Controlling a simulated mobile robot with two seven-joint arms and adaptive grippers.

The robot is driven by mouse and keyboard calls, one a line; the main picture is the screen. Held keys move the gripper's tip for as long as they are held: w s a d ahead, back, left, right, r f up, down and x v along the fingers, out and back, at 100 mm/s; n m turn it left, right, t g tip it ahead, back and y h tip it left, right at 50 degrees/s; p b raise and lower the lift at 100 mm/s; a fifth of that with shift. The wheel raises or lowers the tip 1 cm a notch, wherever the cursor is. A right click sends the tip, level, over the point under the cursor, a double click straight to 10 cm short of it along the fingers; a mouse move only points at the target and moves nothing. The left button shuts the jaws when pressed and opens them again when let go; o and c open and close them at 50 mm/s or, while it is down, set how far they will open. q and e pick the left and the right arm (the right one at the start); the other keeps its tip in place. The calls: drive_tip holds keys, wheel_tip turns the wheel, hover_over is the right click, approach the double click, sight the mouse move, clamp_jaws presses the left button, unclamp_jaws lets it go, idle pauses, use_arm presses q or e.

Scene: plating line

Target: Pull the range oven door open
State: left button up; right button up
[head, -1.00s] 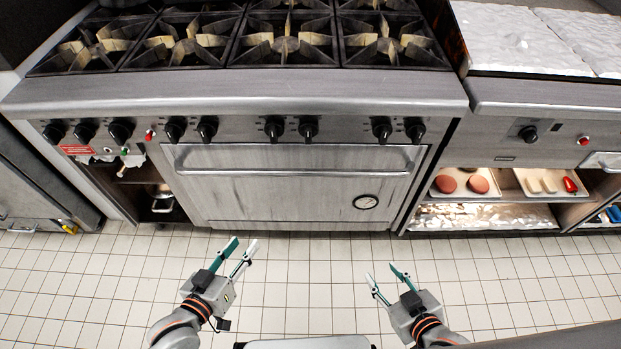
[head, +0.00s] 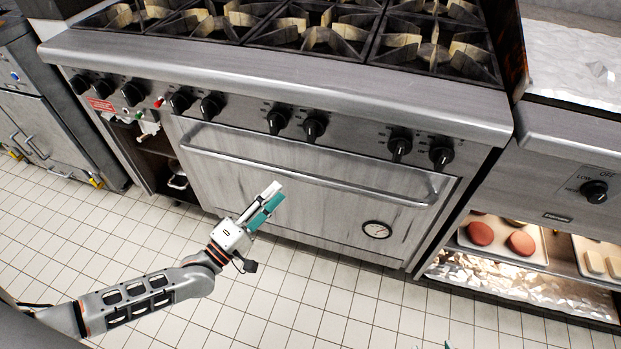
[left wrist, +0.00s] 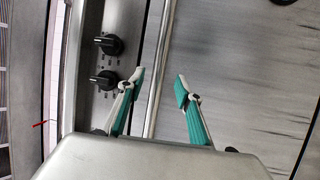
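The range oven door (head: 330,213) is a brushed steel panel with a round dial (head: 376,230) at its lower right. It is shut. Its long bar handle (head: 340,181) runs across the top. My left gripper (head: 270,196) is in front of the door, a little below the bar in the head view. In the left wrist view its fingers (left wrist: 160,84) are apart, and the handle bar (left wrist: 164,40) shows between them, with nothing gripped. I cannot tell how far the bar is beyond the fingertips. Only a teal tip of my right gripper (head: 447,345) shows at the bottom edge.
Black knobs (head: 314,127) line the panel above the door, below the burners (head: 320,38). An open cubby (head: 160,158) is left of the door. A lit shelf unit with patties on a tray (head: 500,240) stands to the right. The tiled floor (head: 330,300) in front is clear.

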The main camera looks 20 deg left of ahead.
sight(293, 175)
use_arm(q)
drive_tip(key=shift+b+x, duration=0.3)
drive_tip(key=shift+x, duration=3.75)
drive_tip(key=shift+a, duration=0.15)
clamp_jaws()
